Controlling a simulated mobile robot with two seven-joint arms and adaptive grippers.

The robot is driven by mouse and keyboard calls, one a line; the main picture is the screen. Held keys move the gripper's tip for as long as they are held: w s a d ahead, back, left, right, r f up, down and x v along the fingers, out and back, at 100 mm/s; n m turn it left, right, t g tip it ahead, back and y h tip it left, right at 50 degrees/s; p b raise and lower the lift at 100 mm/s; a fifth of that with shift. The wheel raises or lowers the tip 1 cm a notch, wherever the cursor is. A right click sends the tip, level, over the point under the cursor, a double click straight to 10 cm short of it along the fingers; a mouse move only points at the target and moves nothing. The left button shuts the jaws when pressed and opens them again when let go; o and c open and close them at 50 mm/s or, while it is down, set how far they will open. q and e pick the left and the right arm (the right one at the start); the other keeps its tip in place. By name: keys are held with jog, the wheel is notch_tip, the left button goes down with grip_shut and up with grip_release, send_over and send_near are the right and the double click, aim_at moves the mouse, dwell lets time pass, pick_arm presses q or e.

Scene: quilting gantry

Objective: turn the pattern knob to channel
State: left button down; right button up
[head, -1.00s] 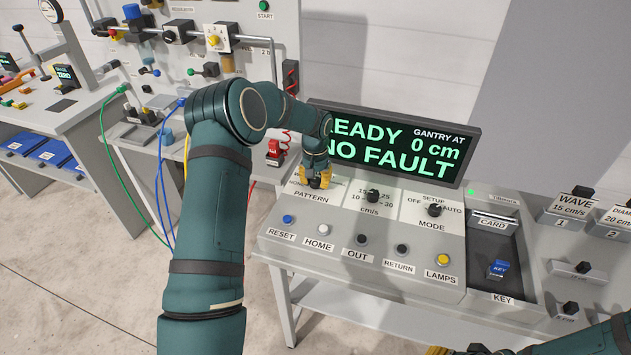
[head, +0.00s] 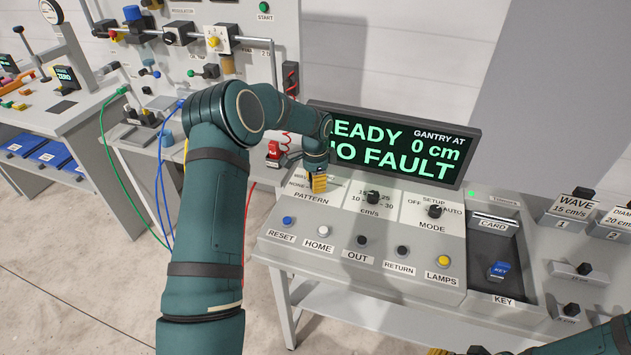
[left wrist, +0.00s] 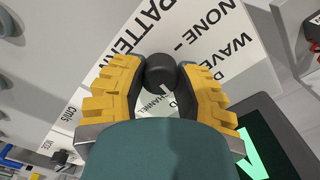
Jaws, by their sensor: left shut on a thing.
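My left gripper (head: 318,184) is over the pattern dial on the console (head: 345,262), its yellow fingers pointing down. In the left wrist view the fingers close from both sides on the dark, round pattern knob (left wrist: 160,73). The labels NONE and WAVE show beyond it, and part of the CHANNEL label (left wrist: 157,103) shows just below the knob. In the head view the fingers hide the knob. Part of my right gripper (head: 440,351) shows at the bottom edge; its jaws are cut off.
The display (head: 415,145) behind reads READY, NO FAULT, gantry at 0 cm, partly covered by my arm. The speed knob (head: 373,197) is close right of the gripper, the mode knob (head: 434,211) farther right. A row of buttons runs along the front, including RESET (head: 287,220).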

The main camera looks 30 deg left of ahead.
pick_arm(q)
jog(key=m, duration=0.7)
dwell(0.6)
jog(key=c, duration=0.6)
grip_release()
notch_tip(320, 180, up, 12)
dwell(0.5)
